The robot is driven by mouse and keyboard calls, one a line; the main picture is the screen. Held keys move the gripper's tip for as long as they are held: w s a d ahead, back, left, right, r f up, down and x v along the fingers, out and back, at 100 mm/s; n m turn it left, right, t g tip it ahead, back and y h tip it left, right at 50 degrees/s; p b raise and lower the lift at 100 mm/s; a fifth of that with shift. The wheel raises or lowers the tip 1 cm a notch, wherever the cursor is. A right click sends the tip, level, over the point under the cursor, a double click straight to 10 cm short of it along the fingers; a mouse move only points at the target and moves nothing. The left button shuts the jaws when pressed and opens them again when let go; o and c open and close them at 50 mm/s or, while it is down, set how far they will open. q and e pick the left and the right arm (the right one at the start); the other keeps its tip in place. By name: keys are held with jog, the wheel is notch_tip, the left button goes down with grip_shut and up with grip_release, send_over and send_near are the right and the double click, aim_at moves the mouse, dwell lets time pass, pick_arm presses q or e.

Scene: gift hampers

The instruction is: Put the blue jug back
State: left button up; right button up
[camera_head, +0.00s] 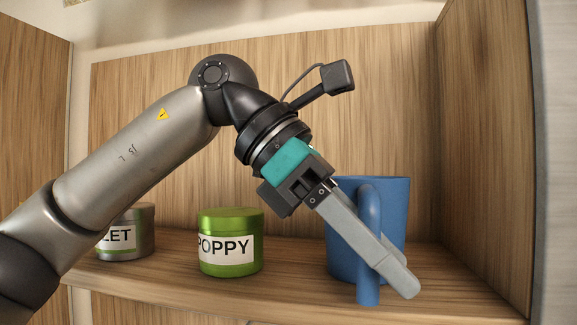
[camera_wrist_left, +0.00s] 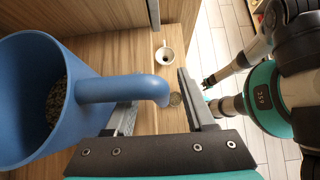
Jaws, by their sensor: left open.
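The blue jug (camera_head: 393,215) stands upright on the wooden shelf at the right in the head view, its handle facing me. In the left wrist view the jug (camera_wrist_left: 28,95) fills the left side, and grainy, dark contents show inside. My left gripper (camera_head: 402,282) is open at the handle. In the wrist view its fingers (camera_wrist_left: 160,118) lie on either side of the handle, with a visible gap on the right side. One finger is partly hidden by the handle. My right arm shows at the right of the wrist view; its gripper (camera_wrist_left: 209,90) is small and dark.
A green POPPY tin (camera_head: 229,243) stands left of the jug on the shelf (camera_head: 295,287). A grey tin (camera_head: 140,232), partly behind my left arm, is farther left. The cubby's right wall (camera_head: 485,150) is close to the jug. The wrist view shows a small white vessel (camera_wrist_left: 165,55).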

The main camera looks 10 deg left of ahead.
pick_arm(q)
jog(key=v, duration=1.4)
jog(key=shift+s+a+f, duration=0.15)
jog(key=shift+a+f, duration=0.1)
